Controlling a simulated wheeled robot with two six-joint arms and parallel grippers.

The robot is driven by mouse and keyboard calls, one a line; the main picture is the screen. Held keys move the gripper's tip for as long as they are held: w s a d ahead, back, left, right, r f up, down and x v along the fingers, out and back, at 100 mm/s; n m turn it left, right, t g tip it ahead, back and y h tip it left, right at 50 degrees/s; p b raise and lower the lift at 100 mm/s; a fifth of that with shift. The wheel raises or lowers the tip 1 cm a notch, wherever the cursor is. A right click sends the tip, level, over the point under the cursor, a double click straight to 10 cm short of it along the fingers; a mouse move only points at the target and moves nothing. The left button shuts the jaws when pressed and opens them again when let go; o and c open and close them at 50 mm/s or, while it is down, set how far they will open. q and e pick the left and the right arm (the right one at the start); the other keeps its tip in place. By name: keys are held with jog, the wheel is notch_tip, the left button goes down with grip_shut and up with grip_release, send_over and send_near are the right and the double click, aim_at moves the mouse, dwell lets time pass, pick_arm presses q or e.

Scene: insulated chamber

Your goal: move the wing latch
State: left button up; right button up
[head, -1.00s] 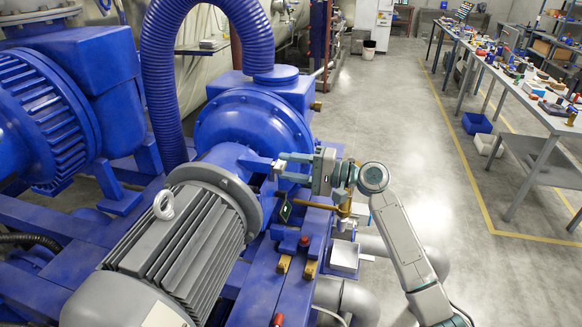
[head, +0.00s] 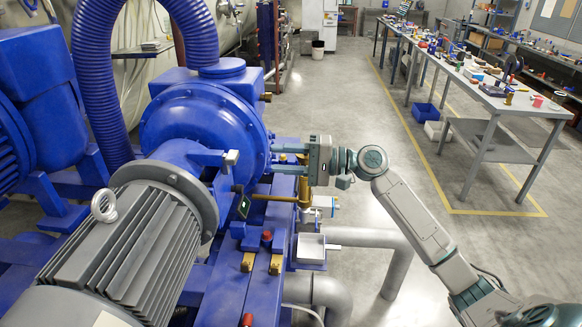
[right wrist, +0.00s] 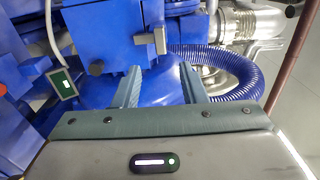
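A small grey block on a short stem, which looks like the wing latch (head: 231,158), sits beside the blue round pump housing in the head view. In the right wrist view the same latch (right wrist: 151,41) stands out from the blue machine, beyond the fingers. My right gripper (head: 276,159) is to the right of the latch, apart from it. Its two fingers point left toward the machine. In the right wrist view the right gripper (right wrist: 161,80) has its fingers apart with nothing between them. My left gripper is not in view.
A brass-coloured rod (head: 273,198) and a small dark display (head: 243,207) lie just below the right gripper. A grey finned motor (head: 125,240) fills the lower left. A blue ribbed hose (right wrist: 230,68) curves beyond the fingers. The floor to the right is clear up to the workbench (head: 490,95).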

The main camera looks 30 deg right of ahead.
jog(key=shift+v, duration=0.8)
